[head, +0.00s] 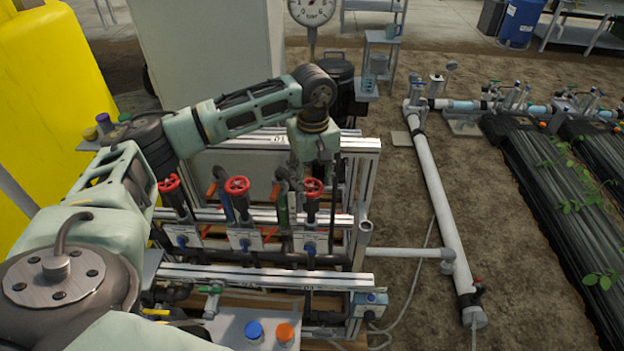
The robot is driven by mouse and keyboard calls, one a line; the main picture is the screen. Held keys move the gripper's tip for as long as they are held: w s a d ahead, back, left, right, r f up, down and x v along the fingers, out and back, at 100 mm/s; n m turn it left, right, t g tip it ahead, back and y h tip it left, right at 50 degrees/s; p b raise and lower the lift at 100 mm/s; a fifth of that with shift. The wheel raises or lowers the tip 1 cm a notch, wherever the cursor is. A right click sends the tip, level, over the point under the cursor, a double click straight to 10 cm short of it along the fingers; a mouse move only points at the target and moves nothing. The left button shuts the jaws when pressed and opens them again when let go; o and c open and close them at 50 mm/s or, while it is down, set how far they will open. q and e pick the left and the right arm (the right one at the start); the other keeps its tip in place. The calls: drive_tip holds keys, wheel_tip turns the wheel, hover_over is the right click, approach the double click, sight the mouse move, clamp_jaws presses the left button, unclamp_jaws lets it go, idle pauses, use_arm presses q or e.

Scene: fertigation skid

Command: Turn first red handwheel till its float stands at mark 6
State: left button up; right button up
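Three red handwheels stand in a row on the skid in the head view: a left one (169,184), a middle one (237,185) and a right one (313,187). Each sits on a dark valve body above a white label plate. Which one counts as first is not shown. My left gripper (315,182) points down at the right handwheel, its dark fingers apart on either side of it. Whether they touch the rim I cannot tell. The floats and their marks are too small or hidden to read. My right gripper is not in view.
Orange-red and blue levers stand between the handwheels. Metal rails (262,277) cross the skid's front. A blue cap (254,330) and an orange cap (285,332) are at the bottom. A round gauge (312,10) stands behind. A white pipe (437,205) runs along the ground at right.

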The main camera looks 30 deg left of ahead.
sight(313, 186)
use_arm(q)
drive_tip(key=shift+o, duration=0.8)
wheel_tip(313, 186, up, 12)
idle(1.3)
